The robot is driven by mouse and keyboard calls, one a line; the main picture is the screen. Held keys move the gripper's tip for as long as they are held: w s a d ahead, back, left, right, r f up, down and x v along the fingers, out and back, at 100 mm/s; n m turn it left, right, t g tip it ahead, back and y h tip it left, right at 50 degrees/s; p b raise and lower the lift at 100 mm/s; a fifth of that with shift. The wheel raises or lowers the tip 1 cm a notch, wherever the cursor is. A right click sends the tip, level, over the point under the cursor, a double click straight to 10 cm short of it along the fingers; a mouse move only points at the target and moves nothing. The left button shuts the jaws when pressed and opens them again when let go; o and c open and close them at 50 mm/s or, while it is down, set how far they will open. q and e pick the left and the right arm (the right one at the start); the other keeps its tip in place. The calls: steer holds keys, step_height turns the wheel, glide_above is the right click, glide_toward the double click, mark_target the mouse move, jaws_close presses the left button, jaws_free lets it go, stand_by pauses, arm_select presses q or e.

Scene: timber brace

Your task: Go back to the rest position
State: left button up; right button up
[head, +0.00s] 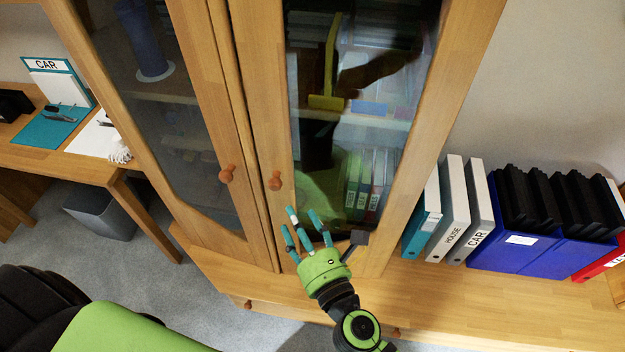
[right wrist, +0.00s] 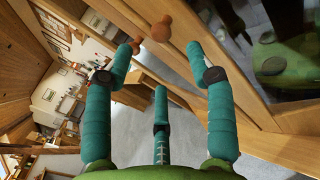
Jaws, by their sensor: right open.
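My right gripper (head: 305,228) is in front of the wooden cabinet's right glass door (head: 258,110), just below its round knob (head: 275,181). Its teal fingers are spread and hold nothing. In the right wrist view the open fingers (right wrist: 160,85) point toward two wooden knobs; the nearer knob (right wrist: 160,29) shows beyond the fingertips, apart from them. The left door (head: 195,110) has its own knob (head: 227,174). Both doors look closed. My left gripper does not show in the head view.
Binders (head: 455,215) and a blue box with black items (head: 515,245) stand on the wooden ledge to the right. A desk (head: 75,165) with a teal mat and a grey bin (head: 100,214) are at the left. A black and green chair-like shape (head: 120,330) fills the lower left.

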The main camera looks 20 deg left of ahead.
steer(key=d+f+m+g+h, duration=0.1)
steer(key=d+f+m+h, duration=0.2)
steer(key=d+f+m, duration=0.5)
steer(key=d+f+m+g+h, duration=0.1)
steer(key=d+f+m+h, duration=0.25)
steer(key=f, duration=0.75)
steer(key=d+f+m+g+h, duration=0.2)
steer(key=d+f+m, duration=0.4)
steer(key=f, duration=0.4)
steer(key=s+d+f+m+g+h, duration=0.3)
steer(key=s+d+f+m+g, duration=0.1)
steer(key=s+d+f+m, duration=1)
steer(key=s+d+f+m+g, duration=0.1)
steer(key=s+m, duration=0.1)
steer(key=s, duration=0.3)
steer(key=s+d+f+m+g+h, duration=0.1)
steer(key=s+d+m, duration=0.1)
steer(key=s, duration=0.3)
steer(key=s+d+f+m+g, duration=0.1)
steer(key=s+f+m, duration=0.1)
steer(key=s+m, duration=0.2)
steer(key=shift+s+d+g, duration=0.35)
steer(key=shift+s+g, duration=0.05)
steer(key=shift+s, duration=0.6)
steer(key=shift+f, duration=0.1)
